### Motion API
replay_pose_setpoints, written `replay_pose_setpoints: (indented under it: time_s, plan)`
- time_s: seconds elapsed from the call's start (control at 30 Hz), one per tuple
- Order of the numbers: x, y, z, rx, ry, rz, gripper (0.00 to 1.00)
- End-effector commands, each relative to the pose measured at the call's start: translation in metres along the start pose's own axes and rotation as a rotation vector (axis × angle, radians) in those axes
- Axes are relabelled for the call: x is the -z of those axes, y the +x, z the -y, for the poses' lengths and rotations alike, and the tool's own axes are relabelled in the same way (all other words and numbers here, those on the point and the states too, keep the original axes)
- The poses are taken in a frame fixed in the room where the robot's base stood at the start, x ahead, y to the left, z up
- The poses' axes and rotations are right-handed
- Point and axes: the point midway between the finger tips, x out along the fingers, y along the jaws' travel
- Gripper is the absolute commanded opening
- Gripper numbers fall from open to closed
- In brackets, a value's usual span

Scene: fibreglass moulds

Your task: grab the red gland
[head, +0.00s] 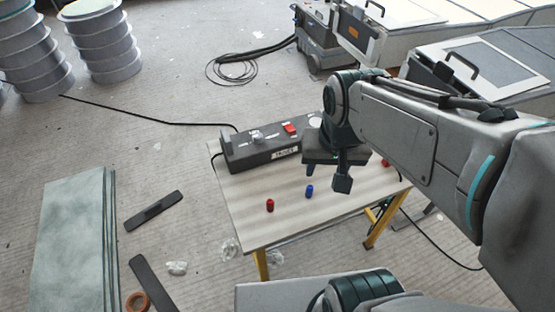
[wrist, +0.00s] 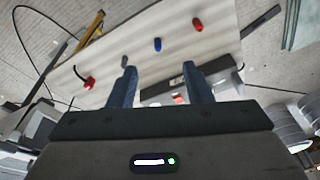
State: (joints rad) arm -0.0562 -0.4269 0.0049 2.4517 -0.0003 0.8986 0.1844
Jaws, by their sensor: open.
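Two red pieces are on the table, and I cannot tell which is the red gland. One small red cylinder (head: 270,205) stands near the table's front edge; it also shows in the wrist view (wrist: 198,25). The other red piece (head: 385,162) is partly hidden by my arm in the head view; in the wrist view it is left of my fingers (wrist: 88,83). My gripper (head: 342,184) is above the table, between the two, with its fingers apart and nothing between them (wrist: 161,78).
A blue cylinder (head: 309,191) stands between the red pieces. A small grey piece (wrist: 124,61) is near the left fingertip. A dark box (head: 262,150) with a red switch lies along the table's back (head: 235,195). Dark strips and a green-grey panel (head: 72,235) are on the floor.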

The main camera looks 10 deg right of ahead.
Motion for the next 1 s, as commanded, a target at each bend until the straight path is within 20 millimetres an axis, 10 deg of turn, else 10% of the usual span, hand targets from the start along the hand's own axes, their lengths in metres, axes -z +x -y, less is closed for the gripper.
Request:
replay_pose_setpoints:
  time_s: [0.5,1.0]
  plan:
    - [0.052,0.147,0.098,-0.101,0.698,0.18,0.45]
    - [0.04,0.221,0.108,-0.123,0.772,0.193,0.45]
